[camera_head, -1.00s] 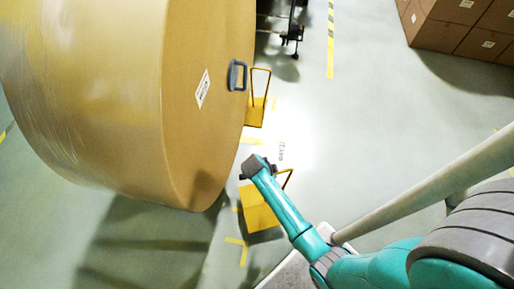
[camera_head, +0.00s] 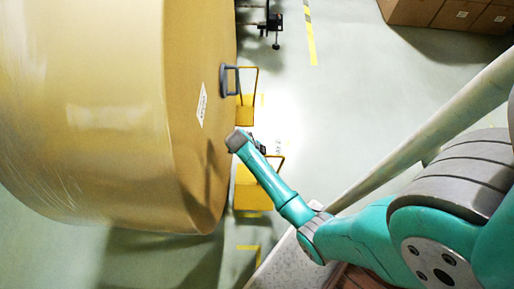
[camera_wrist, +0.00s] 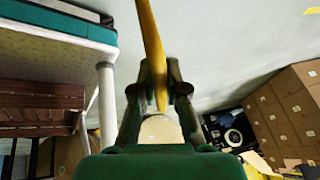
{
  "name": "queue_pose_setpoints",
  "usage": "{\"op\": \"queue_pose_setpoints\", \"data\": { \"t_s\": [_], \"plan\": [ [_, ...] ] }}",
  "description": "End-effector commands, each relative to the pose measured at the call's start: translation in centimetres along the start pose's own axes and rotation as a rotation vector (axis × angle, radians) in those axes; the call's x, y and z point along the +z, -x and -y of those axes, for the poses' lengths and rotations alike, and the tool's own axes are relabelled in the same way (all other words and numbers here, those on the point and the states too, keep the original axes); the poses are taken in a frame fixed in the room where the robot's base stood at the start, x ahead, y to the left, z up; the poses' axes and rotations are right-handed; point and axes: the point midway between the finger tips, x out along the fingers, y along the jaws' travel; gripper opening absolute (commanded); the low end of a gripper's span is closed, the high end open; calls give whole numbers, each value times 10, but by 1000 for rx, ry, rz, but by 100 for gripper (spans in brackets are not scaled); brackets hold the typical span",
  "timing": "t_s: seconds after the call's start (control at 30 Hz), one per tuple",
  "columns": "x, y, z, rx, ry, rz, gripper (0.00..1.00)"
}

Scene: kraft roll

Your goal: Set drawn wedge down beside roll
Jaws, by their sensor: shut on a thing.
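The held wedge (camera_head: 252,196) is yellow with a loop handle and appears at the foot of the roll's right face. My gripper (camera_head: 256,147) is shut on its handle; the wrist view shows the yellow bar (camera_wrist: 151,45) between the fingers (camera_wrist: 160,85). My forearm covers part of this wedge, and I cannot tell whether it touches the floor. The big kraft roll (camera_head: 195,150) fills the left of the head view. A second yellow wedge (camera_head: 245,114) with an upright handle stands farther along the roll's same face.
A black stand (camera_head: 272,22) is at the top. Stacked cartons (camera_head: 440,12) are at top right and in the wrist view (camera_wrist: 285,115). Pale floor (camera_head: 350,110) right of the roll is clear.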

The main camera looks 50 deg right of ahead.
Motion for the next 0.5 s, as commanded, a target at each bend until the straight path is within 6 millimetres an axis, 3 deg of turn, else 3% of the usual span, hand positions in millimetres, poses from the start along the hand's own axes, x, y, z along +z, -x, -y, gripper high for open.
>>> {"op": "queue_pose_setpoints", "data": {
  "t_s": [0.5],
  "plan": [
    [11, -26, -5, -1, 0, 0, 0]
  ]
}}
